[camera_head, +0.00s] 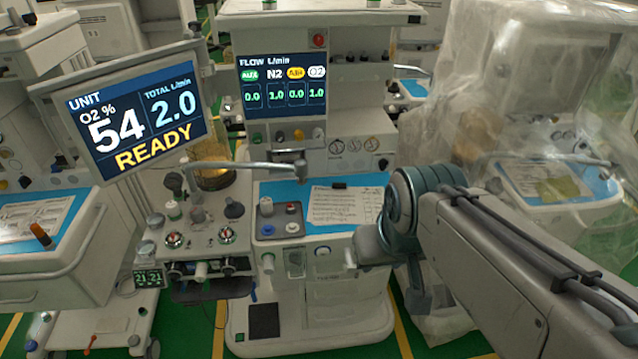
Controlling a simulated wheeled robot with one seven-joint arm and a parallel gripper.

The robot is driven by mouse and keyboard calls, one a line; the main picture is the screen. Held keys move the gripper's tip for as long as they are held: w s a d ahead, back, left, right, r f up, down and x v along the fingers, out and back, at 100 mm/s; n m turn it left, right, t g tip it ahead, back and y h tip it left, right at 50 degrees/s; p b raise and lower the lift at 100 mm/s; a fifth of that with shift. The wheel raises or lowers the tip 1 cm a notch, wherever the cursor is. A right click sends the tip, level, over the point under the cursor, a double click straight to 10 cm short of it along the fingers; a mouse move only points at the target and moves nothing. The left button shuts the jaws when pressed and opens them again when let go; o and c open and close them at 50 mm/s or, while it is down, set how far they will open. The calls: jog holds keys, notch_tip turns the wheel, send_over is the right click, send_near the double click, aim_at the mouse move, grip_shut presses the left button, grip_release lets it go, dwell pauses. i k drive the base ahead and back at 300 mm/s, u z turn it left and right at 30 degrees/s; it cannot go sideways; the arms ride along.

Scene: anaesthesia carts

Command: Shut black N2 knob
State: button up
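The anaesthesia cart stands in the middle, its flow screen (283,84) lit. The screen has a black N2 label, with 1.0 in the second column. A row of small knobs sits on the panel under the screen. The black knob (281,136) is second from the left, below the N2 column. It is small here, and I cannot tell its turn angle. My arm reaches in from the lower right and bends in front of the cart's right side. I cannot make out my gripper's fingers, and nothing of mine touches the knob.
A tilted monitor (140,115) reads O2 54 %, total 2.0, READY. A grey jointed bar (240,166) crosses below the knob row. A blue worktop holds a paper sheet (343,206) and a small tray (280,222). A plastic-draped cart (540,100) stands at right.

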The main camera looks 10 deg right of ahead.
aim_at(280, 136)
jog(key=z, duration=0.25)
jog(key=k, duration=0.4)
jog(key=u, duration=1)
jog(key=i, duration=1.15)
jog(key=z, duration=0.75)
